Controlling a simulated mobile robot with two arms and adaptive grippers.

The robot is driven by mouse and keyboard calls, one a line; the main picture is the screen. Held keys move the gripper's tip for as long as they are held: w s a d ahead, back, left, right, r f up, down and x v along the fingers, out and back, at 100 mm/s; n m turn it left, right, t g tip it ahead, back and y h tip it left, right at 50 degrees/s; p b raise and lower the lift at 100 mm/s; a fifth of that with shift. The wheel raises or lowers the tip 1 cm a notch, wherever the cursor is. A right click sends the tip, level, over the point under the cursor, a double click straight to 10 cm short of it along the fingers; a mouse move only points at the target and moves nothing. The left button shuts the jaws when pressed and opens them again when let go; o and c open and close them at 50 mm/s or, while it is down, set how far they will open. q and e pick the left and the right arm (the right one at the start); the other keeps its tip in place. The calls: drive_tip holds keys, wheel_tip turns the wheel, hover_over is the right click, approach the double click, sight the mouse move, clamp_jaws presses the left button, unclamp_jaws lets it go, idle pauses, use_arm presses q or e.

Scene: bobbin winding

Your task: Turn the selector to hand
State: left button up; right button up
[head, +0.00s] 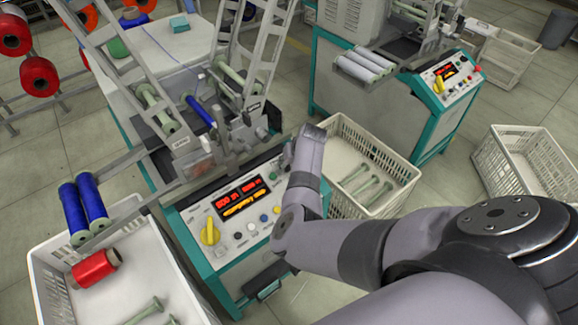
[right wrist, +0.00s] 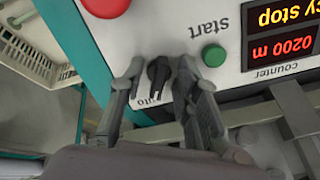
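The selector (right wrist: 158,73) is a small black knob on the light grey panel in the right wrist view, where the panel's lettering is upside down. A partly covered label at its lower side seems to read "auto". My right gripper (right wrist: 160,82) has one finger on each side of the knob, with narrow gaps visible; contact cannot be made out. In the head view my right arm reaches over the winding machine's panel (head: 228,245), and its wrist hides the selector and fingers. My left gripper is not in view.
A green start button (right wrist: 214,55) and a red button (right wrist: 106,4) sit close to the selector. A white crate with green bobbins (head: 345,130) stands right of the machine, another crate (head: 45,290) left.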

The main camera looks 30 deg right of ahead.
drive_tip(key=shift+c, duration=0.6)
clamp_jaws()
